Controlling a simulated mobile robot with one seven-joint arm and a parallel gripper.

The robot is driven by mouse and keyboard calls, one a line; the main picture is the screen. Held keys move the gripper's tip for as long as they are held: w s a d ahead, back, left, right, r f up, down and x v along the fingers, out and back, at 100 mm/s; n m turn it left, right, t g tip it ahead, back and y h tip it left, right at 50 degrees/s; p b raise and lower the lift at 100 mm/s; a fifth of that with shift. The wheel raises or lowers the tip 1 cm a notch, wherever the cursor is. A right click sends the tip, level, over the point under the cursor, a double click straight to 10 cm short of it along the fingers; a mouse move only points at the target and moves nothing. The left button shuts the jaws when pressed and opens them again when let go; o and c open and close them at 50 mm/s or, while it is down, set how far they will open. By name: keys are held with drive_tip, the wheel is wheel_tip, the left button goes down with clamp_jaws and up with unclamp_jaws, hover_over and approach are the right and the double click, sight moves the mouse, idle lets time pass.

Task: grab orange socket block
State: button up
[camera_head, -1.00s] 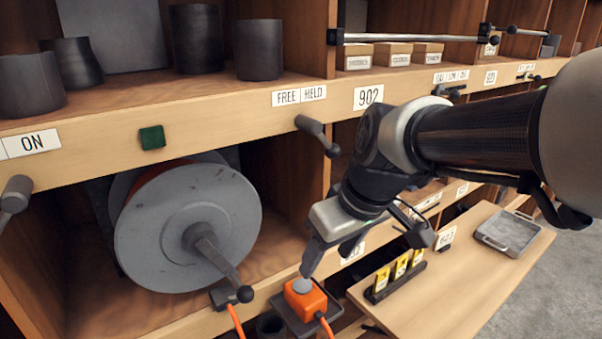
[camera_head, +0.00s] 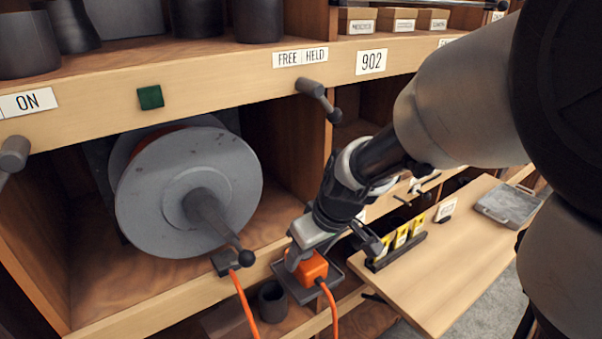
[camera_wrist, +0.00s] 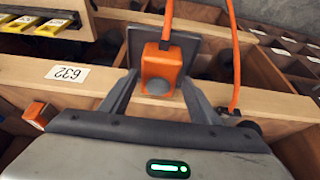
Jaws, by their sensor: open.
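The orange socket block (camera_head: 314,268) sits on a dark square plate (camera_head: 290,291) at the shelf's front edge, with an orange cable coming from it.
A grey cable reel (camera_head: 187,195) with a crank stands in the cubby to the left. A second orange cable (camera_head: 243,300) hangs left of the block. A wooden side table (camera_head: 440,270) with yellow-labelled items (camera_head: 402,238) is to the right. A small orange piece (camera_wrist: 38,113) shows at left.

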sight(307, 256)
drive_tip(key=x, duration=0.3)
drive_tip(key=shift+w+f, duration=0.15)
drive_tip(key=shift+c, duration=0.2)
drive_tip(key=c, duration=1)
